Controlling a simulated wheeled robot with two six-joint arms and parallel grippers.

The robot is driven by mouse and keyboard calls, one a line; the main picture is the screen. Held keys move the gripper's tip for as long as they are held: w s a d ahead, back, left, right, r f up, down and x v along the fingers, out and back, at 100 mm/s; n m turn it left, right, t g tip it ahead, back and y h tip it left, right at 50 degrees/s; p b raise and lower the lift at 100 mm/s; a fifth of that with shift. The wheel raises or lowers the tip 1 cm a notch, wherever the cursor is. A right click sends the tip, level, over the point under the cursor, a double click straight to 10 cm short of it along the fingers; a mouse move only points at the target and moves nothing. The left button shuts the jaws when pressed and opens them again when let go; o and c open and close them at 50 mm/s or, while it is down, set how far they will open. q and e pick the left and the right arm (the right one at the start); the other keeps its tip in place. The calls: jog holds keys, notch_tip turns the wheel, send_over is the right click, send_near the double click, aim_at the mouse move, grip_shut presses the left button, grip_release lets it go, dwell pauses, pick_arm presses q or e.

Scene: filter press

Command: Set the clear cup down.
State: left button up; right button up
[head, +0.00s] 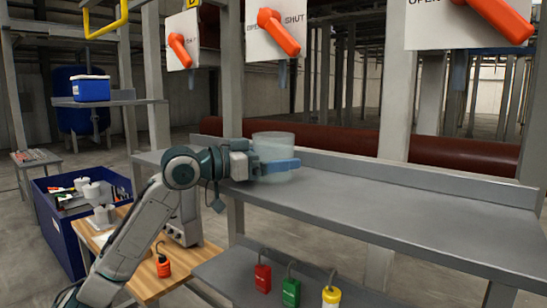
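The clear cup (273,141) is a pale see-through tumbler, upright, above the left end of the grey metal bench (370,211). My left gripper (282,165) reaches in from the left, its blue fingers level across the cup's lower half. The fingers are closed around the cup's sides, and the far finger is mostly hidden. The cup's base is close to the bench top; I cannot tell whether it touches. My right gripper is out of view.
The bench top is bare to the right, with a raised back edge. Red (263,277), green (291,291) and yellow (331,295) padlocks are on the lower shelf. A wooden table (197,262) and blue bin (62,238) stand left. Orange valve handles (279,32) are above.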

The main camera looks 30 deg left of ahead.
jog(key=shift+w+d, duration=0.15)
pick_arm(q)
jog(key=shift+r, duration=0.1)
jog(key=shift+s+a+b, duration=0.4)
jog(key=shift+s+b, duration=0.15)
jog(key=shift+b, duration=0.05)
jog(key=b+v, duration=0.9)
jog(key=shift+s+f, duration=0.15)
jog(key=shift+f, duration=0.05)
jog(key=shift+s+a+r+b, duration=0.25)
jog(key=shift+s+a+b, duration=0.1)
jog(key=shift+s+b, duration=0.4)
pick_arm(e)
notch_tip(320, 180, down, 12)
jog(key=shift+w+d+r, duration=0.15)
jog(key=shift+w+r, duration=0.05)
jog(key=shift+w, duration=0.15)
pick_arm(q)
jog(key=shift+w, duration=0.1)
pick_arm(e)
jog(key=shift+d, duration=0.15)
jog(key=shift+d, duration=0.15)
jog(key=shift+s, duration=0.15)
